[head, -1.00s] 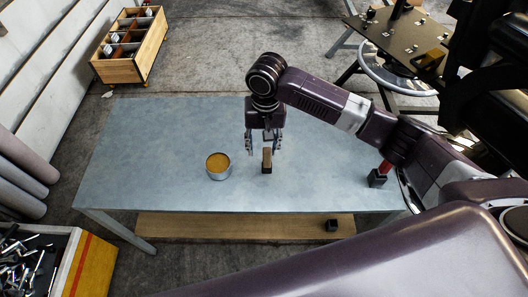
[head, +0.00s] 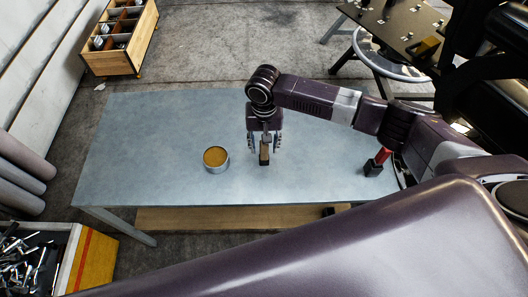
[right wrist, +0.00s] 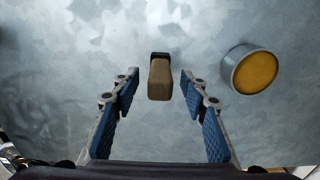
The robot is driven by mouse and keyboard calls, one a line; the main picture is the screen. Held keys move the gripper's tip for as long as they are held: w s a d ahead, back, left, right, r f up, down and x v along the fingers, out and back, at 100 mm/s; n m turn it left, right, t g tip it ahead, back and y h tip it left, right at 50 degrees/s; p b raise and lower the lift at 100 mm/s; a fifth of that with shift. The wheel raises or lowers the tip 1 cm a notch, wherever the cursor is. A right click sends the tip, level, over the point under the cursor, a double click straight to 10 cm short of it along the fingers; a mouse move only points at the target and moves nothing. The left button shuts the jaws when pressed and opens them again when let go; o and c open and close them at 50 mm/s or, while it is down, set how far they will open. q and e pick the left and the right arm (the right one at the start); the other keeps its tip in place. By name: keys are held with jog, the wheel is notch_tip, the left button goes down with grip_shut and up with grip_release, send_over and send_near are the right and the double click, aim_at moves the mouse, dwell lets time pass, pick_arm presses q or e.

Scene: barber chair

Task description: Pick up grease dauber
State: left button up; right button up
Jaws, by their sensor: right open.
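A short brown block-like handle with a dark end, which looks like the grease dauber (head: 264,158), stands on the blue-grey table (head: 130,150). My right gripper (head: 265,147) is open just above it, pointing down. In the right wrist view the dauber (right wrist: 160,79) lies between and just beyond the two blue-padded fingertips (right wrist: 160,76), with a gap on each side and no contact visible. A round metal tin of yellow-brown grease (head: 215,158) stands to the left of the dauber; the wrist view shows it at right (right wrist: 252,70). My left gripper is not in view.
A red-handled thing with a black block (head: 377,163) stands at the table's right. A wooden crate (head: 117,60) is on the floor behind; a box of metal tools (head: 75,262) is at lower left. The table's left part is clear.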

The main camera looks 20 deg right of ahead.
jog(key=c, duration=0.4)
grip_shut()
jog(key=shift+r, duration=0.15)
